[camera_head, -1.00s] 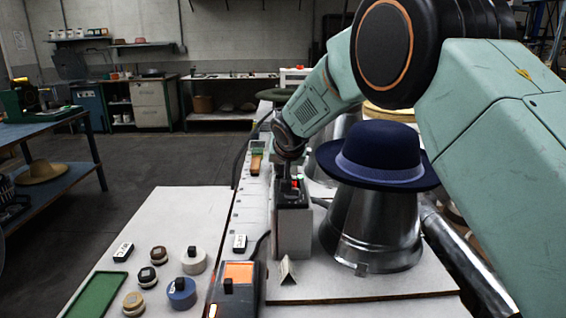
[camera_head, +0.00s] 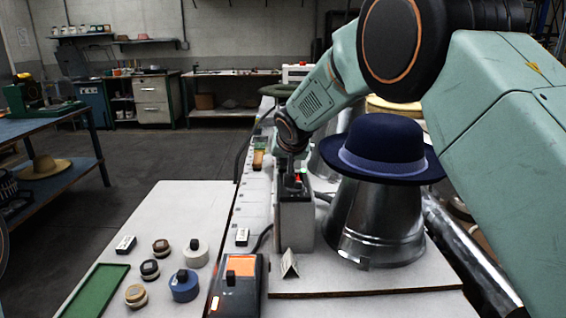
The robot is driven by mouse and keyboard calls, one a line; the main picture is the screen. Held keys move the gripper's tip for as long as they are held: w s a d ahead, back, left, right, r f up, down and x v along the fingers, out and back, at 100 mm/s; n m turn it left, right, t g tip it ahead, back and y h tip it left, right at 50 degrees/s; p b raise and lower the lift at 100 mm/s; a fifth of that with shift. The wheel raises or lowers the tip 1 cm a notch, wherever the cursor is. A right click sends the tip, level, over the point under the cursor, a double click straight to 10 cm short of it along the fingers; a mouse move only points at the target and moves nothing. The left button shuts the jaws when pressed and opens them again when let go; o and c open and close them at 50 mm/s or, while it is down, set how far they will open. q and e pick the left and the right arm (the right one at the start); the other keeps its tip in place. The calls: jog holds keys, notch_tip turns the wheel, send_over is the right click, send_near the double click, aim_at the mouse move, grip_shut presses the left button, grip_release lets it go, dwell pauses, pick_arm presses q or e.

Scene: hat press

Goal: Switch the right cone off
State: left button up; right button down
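A shiny metal cone (camera_head: 375,232) stands at the right on the white table, with a dark blue felt hat (camera_head: 385,150) on top. A grey control box (camera_head: 295,228) with a dark top stands just left of it, and small red and green lights show on that top. My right gripper (camera_head: 293,170) points down at the top of this box. Its fingers are small, dark and merge with the box top, so I cannot tell their opening or whether they touch a switch. My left gripper is not in view.
A device with an orange panel (camera_head: 241,266) stands in front of the control box. A small folded card (camera_head: 289,264) is beside it. Several small round pots and a green tray (camera_head: 96,292) are at the left. More cones stand behind, partly hidden by my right arm.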

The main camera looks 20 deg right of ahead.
jog(key=shift+s+d+f, duration=0.2)
jog(key=shift+s+d, duration=0.05)
jog(key=shift+d, duration=0.45)
jog(key=shift+r, duration=0.1)
jog(key=r+p, duration=0.3)
jog(key=r, duration=0.1)
jog(key=shift+d+r+p, duration=0.1)
jog(key=shift+d+p, duration=0.1)
jog(key=shift+p, duration=0.15)
jog(key=v, duration=1)
jog(key=shift+w, duration=0.1)
